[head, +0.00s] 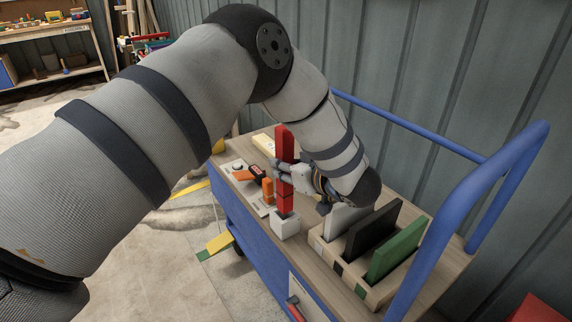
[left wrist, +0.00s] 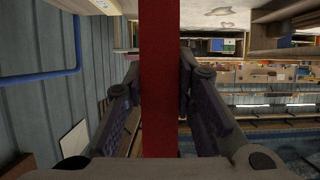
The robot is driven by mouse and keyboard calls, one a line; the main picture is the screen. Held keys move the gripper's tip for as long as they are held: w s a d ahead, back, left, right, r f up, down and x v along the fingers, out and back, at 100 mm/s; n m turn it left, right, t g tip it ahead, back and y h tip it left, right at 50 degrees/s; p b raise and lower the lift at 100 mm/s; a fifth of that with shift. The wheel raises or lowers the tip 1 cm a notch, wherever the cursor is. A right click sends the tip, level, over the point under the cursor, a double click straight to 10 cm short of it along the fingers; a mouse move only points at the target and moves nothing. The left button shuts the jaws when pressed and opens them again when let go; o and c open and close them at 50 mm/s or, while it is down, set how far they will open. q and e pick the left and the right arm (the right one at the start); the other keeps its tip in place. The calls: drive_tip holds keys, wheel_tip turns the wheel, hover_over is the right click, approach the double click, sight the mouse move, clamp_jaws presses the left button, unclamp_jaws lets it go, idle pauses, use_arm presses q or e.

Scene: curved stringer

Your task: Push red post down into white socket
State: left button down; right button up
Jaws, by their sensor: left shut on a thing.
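The red post (head: 284,146) stands about upright over the white socket (head: 285,225) on the cart top. Its lower end meets the socket's top; how deep it sits inside cannot be told. My left gripper (head: 284,172) is shut on the post at about mid-height, coming from the right side. In the left wrist view the red post (left wrist: 158,85) runs from top to bottom between the two dark fingers, one on each side. The socket does not show in the left wrist view. My right gripper is not in view.
A wooden rack (head: 317,236) with white, black (head: 373,229) and green (head: 397,249) panels stands right of the socket. An orange block (head: 267,190) is close left of the post. Blue cart rails (head: 437,232) border the right and back. A corrugated wall stands behind.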

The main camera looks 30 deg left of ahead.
sight(288, 189)
use_arm(q)
drive_tip(key=shift+f+b, duration=0.9)
drive_tip(key=shift+f, duration=2.5)
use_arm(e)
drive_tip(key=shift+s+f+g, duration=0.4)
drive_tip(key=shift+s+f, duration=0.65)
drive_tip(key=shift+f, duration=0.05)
use_arm(q)
drive_tip(key=c, duration=1.2)
unclamp_jaws()
drive_tip(key=shift+c, duration=0.2)
drive_tip(key=v, duration=0.7)
drive_tip(key=shift+d+r, duration=0.2)
